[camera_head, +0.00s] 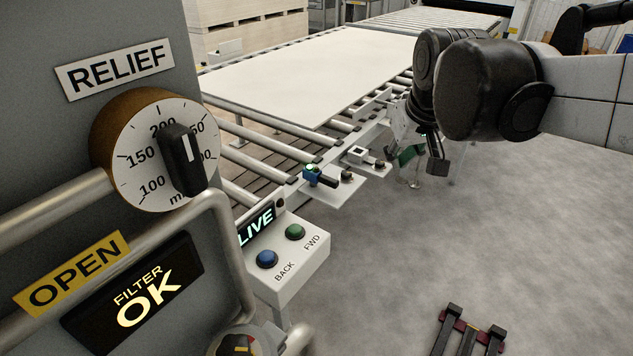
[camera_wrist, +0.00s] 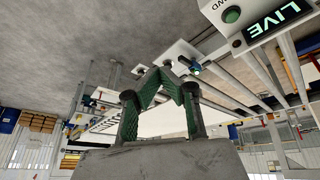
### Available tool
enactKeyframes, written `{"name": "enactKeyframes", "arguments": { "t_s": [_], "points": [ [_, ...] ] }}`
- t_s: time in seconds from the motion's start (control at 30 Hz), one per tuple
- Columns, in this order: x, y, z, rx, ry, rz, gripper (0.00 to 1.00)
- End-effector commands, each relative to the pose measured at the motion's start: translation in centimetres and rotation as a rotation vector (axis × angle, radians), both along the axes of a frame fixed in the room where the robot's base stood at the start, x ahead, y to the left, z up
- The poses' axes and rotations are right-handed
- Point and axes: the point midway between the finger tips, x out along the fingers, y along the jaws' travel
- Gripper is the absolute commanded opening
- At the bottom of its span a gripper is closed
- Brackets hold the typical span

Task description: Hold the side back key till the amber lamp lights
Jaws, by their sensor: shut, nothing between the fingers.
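The blue BACK key (camera_head: 267,259) is on the sloped top of a white key box (camera_head: 303,262), beside the green FWD key (camera_head: 295,231). Above them a small display (camera_head: 257,226) reads LIVE. My gripper (camera_head: 409,154) is to the right of the box and farther back, well apart from it, and partly hidden by my arm. In the wrist view its green-padded fingers (camera_wrist: 169,77) meet at the tips, with nothing between them. That view is inverted and shows the FWD key (camera_wrist: 231,15) and LIVE display (camera_wrist: 273,22); BACK is out of frame. I see no lit amber lamp.
A grey panel with a RELIEF dial (camera_head: 155,150), a FILTER OK display (camera_head: 135,290) and pipe rails fills the left foreground. A roller conveyor carries a large white sheet (camera_head: 320,70). Small sensor brackets (camera_head: 335,188) jut from its side.

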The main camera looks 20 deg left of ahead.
Motion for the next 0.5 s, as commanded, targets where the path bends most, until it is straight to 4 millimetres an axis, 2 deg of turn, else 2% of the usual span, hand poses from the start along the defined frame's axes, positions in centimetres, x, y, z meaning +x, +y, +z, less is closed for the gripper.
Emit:
{"name": "enactKeyframes", "arguments": {
  "t_s": [0.03, 0.2, 0.5],
  "points": [
    [0.6, 1.8, 0.2, -0.005, 0.005, 0.027, 0.0],
    [2.2, 7.1, 0.1, -0.028, 0.023, 0.109, 0.0],
    [3.6, 17.0, -1.2, -0.068, 0.051, 0.253, 0.0]
  ]
}}
